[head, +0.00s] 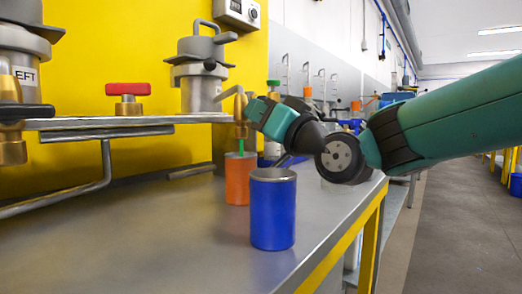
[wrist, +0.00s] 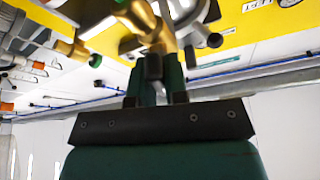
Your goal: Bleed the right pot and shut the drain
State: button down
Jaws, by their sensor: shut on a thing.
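The right pot (head: 200,80) is a grey metal vessel with a lidded top and handle at the back of the bench. Its brass drain valve (head: 241,108) hangs at the shelf's right end. A thin green streak (head: 241,147), like liquid, runs from under the valve to the orange can (head: 238,182). My gripper (head: 262,112) is at the valve's right side. In the wrist view the brass valve (wrist: 145,22) is just beyond my fingers, which are shut on the dark drain lever (wrist: 154,68). Most of the lever is hidden in the head view.
A blue can (head: 273,215) stands in front of the orange can, below my arm. A red-handled valve (head: 128,95) sits on the metal shelf (head: 100,123). The left pot (head: 20,65) is at the left edge. The bench's (head: 150,230) front left is clear.

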jog(key=n+b, duration=0.2)
jog(key=n+g+y+b, duration=0.1)
jog(key=n+b, duration=0.1)
jog(key=shift+f+y, duration=0.2)
jog(key=shift+y, duration=0.1)
jog(key=shift+r+n+g+y+b, duration=0.15)
jog(key=shift+n+g+y+b, duration=0.15)
jog(key=shift+n+b, duration=0.45)
jog(key=shift+s+r+g, duration=0.1)
jog(key=shift+r+g, duration=0.05)
jog(key=shift+g, duration=0.15)
jog(key=c, duration=1.1)
grip_release()
jog(key=shift+c, duration=0.2)
jog(key=shift+s+d, duration=0.1)
jog(key=shift+d, duration=0.15)
jog(key=v, duration=0.7)
jog(key=shift+s+f, duration=0.1)
jog(key=shift+f, duration=0.1)
